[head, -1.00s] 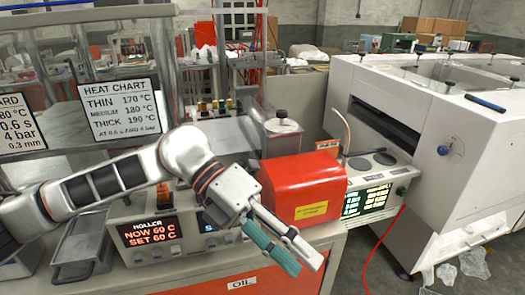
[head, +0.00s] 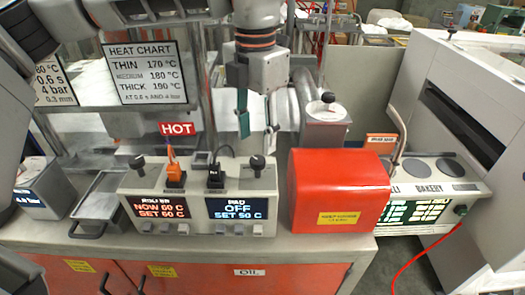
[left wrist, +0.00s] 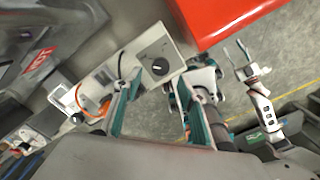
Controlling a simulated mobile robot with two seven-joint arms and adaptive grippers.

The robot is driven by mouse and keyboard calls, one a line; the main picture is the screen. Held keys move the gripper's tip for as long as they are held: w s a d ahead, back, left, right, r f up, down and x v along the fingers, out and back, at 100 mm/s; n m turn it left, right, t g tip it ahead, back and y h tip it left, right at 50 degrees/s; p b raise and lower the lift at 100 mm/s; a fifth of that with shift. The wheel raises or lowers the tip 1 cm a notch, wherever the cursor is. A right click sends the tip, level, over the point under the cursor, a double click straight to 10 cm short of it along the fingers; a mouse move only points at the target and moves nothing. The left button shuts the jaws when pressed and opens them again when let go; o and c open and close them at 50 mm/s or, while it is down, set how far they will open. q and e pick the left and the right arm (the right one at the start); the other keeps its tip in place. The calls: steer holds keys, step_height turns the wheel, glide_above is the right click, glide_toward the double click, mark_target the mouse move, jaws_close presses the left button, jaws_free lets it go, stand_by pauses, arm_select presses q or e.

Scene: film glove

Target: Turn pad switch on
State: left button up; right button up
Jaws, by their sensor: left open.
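The control box (head: 200,195) stands on the bench with a left roller side and a right pad side. The pad display (head: 240,208) reads OFF, SET 50 C. Above it are a black knob (head: 257,163) and a black plug with a cable (head: 215,178); I cannot tell which is the pad switch. The dark knob on its square plate also shows in the left wrist view (left wrist: 159,67). My left gripper (head: 257,128) is open, empty and pointing down above the knob, apart from it. Its fingers straddle the knob's line of sight in the left wrist view (left wrist: 156,88). My right gripper (left wrist: 240,57) looks open and empty.
A red cover (head: 335,185) stands close to the right of the control box. A metal canister (head: 326,120) is behind it. An orange plug (head: 175,176) sits under a HOT sign (head: 177,129). A metal tray (head: 97,197) lies left of the box.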

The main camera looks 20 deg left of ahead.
mark_target(257, 160)
arm_select(q)
step_height(257, 160, down, 6)
steer(key=shift+r, duration=0.1)
steer(key=shift+c, duration=0.3)
steer(key=c, duration=1)
